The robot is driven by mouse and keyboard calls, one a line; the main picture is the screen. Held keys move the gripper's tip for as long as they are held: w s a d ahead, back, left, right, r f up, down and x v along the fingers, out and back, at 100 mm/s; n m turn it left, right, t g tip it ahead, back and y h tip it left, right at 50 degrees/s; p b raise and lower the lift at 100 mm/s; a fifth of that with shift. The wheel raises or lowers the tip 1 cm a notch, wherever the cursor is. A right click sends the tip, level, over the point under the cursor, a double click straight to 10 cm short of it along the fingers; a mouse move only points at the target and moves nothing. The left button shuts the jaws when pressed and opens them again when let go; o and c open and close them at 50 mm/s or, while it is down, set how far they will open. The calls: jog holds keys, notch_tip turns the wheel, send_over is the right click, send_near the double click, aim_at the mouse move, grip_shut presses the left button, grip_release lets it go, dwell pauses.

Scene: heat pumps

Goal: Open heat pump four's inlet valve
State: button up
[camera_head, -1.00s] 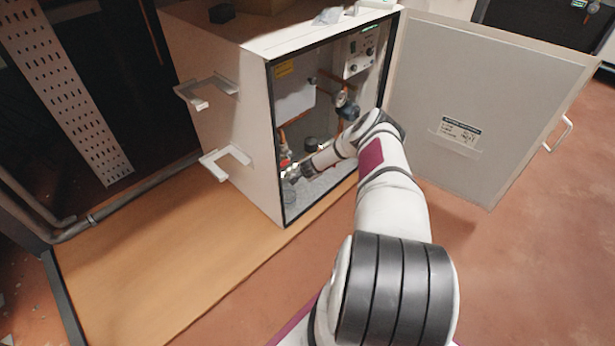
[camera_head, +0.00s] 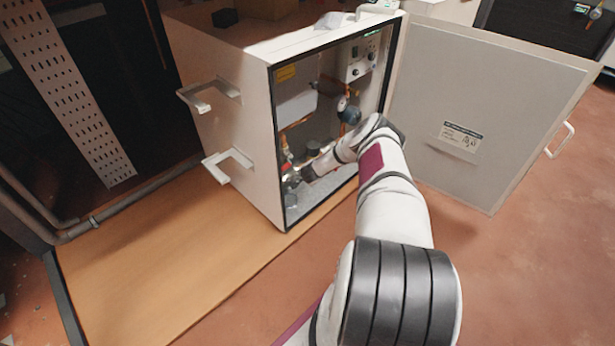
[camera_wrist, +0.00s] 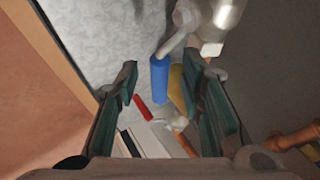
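The open heat pump cabinet (camera_head: 232,120) stands left of centre in the head view; no readable number shows. My arm reaches through its front opening, and my gripper (camera_head: 296,179) is low in the near left corner, small and partly hidden. In the wrist view my gripper (camera_wrist: 163,76) is open, with its two teal fingers apart. A blue cylindrical handle (camera_wrist: 160,80) shows between and beyond the fingers, apart from both. A red lever (camera_wrist: 143,108) and a yellow piece (camera_wrist: 178,88) lie beside it. I cannot tell which one is the inlet valve.
The grey cabinet door (camera_head: 475,105) is swung wide open to the right of my arm. Copper pipes (camera_head: 299,122) and a round gauge (camera_head: 342,103) are inside. Two white brackets (camera_head: 229,163) stick out of the left side. The floor in front is clear.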

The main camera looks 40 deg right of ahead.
jog(key=v, duration=1.2)
dwell(0.5)
